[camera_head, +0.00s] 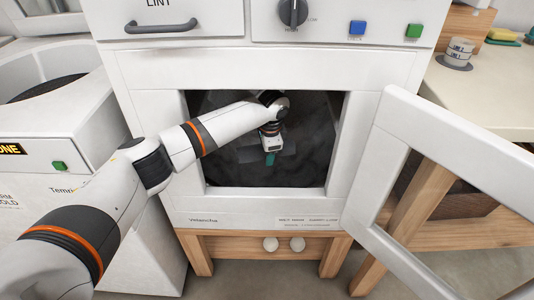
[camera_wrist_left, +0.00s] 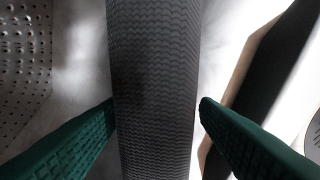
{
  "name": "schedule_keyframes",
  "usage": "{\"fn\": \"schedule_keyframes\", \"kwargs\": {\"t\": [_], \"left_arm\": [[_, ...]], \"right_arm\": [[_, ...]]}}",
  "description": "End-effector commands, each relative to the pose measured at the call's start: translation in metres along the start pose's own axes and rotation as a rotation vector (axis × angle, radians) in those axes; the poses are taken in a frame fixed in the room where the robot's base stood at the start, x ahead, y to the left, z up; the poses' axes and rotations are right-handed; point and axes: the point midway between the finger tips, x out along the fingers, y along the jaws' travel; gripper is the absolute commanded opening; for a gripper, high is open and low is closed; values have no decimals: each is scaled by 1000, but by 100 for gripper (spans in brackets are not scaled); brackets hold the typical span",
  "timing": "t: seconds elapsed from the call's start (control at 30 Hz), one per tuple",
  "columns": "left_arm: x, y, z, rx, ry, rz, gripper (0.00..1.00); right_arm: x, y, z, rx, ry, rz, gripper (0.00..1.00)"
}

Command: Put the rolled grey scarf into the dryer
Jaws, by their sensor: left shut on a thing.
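The dryer (camera_head: 361,150) is white and stands in the middle of the head view, its square opening facing me. Its framed door (camera_head: 390,145) is swung open to the right. My left arm reaches through the opening, and the left gripper (camera_head: 270,157) is inside the dark drum. In the left wrist view the rolled grey scarf (camera_wrist_left: 153,70) is a dark ribbed roll running upright through the picture. It lies between the green fingers of my left gripper (camera_wrist_left: 155,110), which is shut on it. In the head view the scarf is hard to tell from the dark drum. My right gripper is not in view.
The opening's lower rim (camera_head: 265,192) lies just below my left gripper. A perforated metal wall (camera_wrist_left: 25,55) shows close by in the wrist view. A white machine (camera_head: 60,125) stands at left, and a counter (camera_head: 480,95) is behind the door at right.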

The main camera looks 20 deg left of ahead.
Motion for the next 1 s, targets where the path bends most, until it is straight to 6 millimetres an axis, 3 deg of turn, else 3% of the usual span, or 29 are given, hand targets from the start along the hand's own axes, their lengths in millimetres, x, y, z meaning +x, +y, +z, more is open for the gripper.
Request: {"fn": "schedule_keyframes", "kwargs": {"t": [0.3, 0.33, 0.47, 0.8, 1.0], "left_arm": [[0, 1, 0, 0, 0, 1, 33], [0, 1, 0, 0, 0, 1, 61], [0, 1, 0, 0, 0, 0, 81], [-1, -1, -1, 1, 0, 0, 81], [-7, -19, -6, 4, 0, 1, 81]], "right_arm": [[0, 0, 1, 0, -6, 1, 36], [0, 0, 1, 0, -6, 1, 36], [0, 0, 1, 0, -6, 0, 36], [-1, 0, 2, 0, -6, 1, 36], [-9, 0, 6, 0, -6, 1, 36]]}}
